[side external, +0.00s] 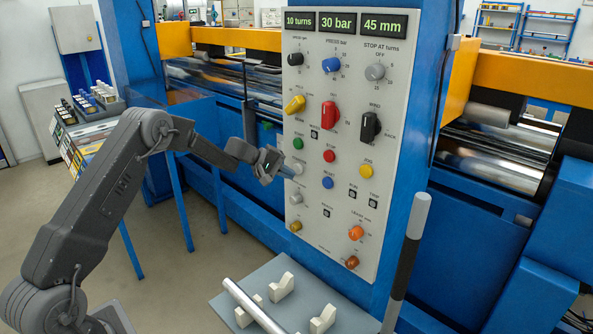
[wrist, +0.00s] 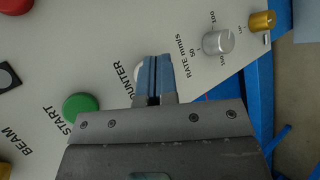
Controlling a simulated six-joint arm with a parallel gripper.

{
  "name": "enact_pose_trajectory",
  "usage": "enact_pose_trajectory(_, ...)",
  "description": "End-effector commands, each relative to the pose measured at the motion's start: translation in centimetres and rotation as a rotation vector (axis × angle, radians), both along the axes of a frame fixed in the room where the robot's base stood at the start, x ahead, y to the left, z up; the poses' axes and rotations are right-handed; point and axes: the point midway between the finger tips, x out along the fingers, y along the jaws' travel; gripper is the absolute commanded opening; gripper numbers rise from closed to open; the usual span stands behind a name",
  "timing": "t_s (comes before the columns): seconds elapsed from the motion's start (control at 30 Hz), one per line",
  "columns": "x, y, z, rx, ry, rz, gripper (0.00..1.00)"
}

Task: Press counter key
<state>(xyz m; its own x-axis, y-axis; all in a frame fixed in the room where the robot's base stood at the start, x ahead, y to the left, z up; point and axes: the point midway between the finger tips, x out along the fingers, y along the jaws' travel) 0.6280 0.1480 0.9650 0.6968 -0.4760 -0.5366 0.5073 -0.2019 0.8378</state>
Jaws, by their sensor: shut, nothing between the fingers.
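The grey-white control panel (side external: 334,215) stands upright on the blue machine column. The counter key (wrist: 138,71) is a pale round button by the lettering "…UNTER", partly hidden behind my fingers in the wrist view. My gripper (wrist: 155,60) is shut and empty, with its blue fingertips pointing at the panel and overlapping the key. In the side view my gripper (side external: 290,171) is at the panel's left part, below the green start button (side external: 298,143). I cannot tell whether the fingertips touch the key.
A silver rate knob (wrist: 218,42) and a gold knob (wrist: 262,21) lie right of my fingers in the wrist view. Red (side external: 329,156) and blue (side external: 327,183) buttons are nearby on the panel. The displays (side external: 338,22) read 10 turns, 30 bar and 45 mm.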

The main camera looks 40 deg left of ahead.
Motion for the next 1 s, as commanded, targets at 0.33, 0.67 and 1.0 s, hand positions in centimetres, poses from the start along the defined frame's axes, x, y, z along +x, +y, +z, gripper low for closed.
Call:
enact_pose_trajectory(0.33,0.64,-0.03,-0.04,-0.001,0.0,-0.001,0.0)
enact_pose_trajectory(0.67,0.76,-0.02,-0.01,0.0,0.0,0.0,0.0)
enact_pose_trajectory(1.0,1.15,-0.03,-0.01,0.0,0.0,0.0,0.0)
